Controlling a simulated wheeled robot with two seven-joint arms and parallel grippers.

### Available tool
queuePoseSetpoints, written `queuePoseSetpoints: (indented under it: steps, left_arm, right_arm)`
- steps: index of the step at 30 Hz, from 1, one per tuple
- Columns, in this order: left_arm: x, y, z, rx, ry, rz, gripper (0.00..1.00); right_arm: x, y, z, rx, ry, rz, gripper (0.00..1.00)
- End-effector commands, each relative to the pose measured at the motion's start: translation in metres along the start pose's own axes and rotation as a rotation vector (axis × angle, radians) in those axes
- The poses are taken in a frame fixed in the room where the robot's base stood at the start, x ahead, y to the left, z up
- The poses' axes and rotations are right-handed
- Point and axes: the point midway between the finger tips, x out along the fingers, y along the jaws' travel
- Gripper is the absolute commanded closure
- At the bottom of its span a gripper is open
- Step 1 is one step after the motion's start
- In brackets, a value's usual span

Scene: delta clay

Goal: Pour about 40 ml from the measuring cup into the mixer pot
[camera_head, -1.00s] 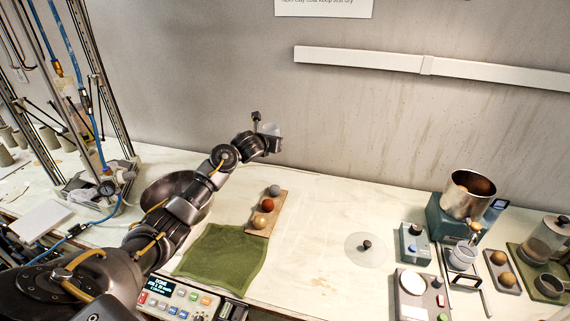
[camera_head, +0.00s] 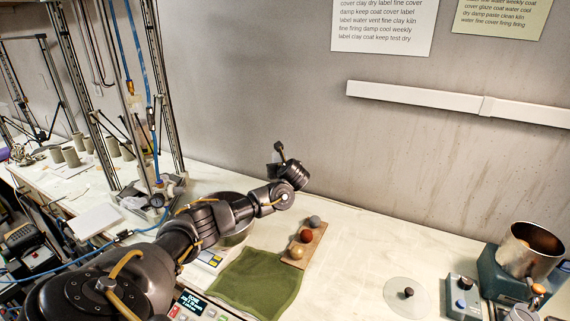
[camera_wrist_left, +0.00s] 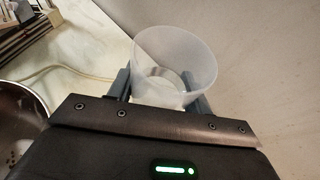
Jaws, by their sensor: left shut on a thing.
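My left gripper (camera_head: 277,160) is raised above the table near the back wall, shut on the measuring cup. The cup is clear and translucent and shows well in the left wrist view (camera_wrist_left: 176,62), between the two fingers with its open rim toward the camera. I cannot tell how much liquid is in it. In the head view the cup is mostly hidden by the gripper. A steel pot (camera_head: 532,246) on a teal base at the far right looks like the mixer pot; something tan shows inside. It stands far from the gripper. My right gripper is not in view.
A metal bowl (camera_head: 238,234) sits partly behind my left arm. A wooden board (camera_head: 297,257) with three balls and a green cloth (camera_head: 250,286) lie in front. A clear disc (camera_head: 407,297) and a small knobbed device (camera_head: 462,297) are toward the pot.

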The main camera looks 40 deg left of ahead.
Motion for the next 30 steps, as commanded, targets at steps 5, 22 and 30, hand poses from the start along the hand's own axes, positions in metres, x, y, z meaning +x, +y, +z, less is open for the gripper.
queuePoseSetpoints:
  steps: [5, 22, 30]
  left_arm:
    - [-0.036, -0.011, 0.000, 0.003, 0.014, -0.039, 0.74]
    - [-0.216, -0.095, -0.002, 0.195, 0.031, -0.473, 0.74]
    - [-0.313, -0.105, -0.039, 0.297, 0.018, -0.717, 0.74]
  right_arm:
    - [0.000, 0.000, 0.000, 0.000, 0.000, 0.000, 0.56]
    - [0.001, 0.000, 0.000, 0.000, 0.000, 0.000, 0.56]
    - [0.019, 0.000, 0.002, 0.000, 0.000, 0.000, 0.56]
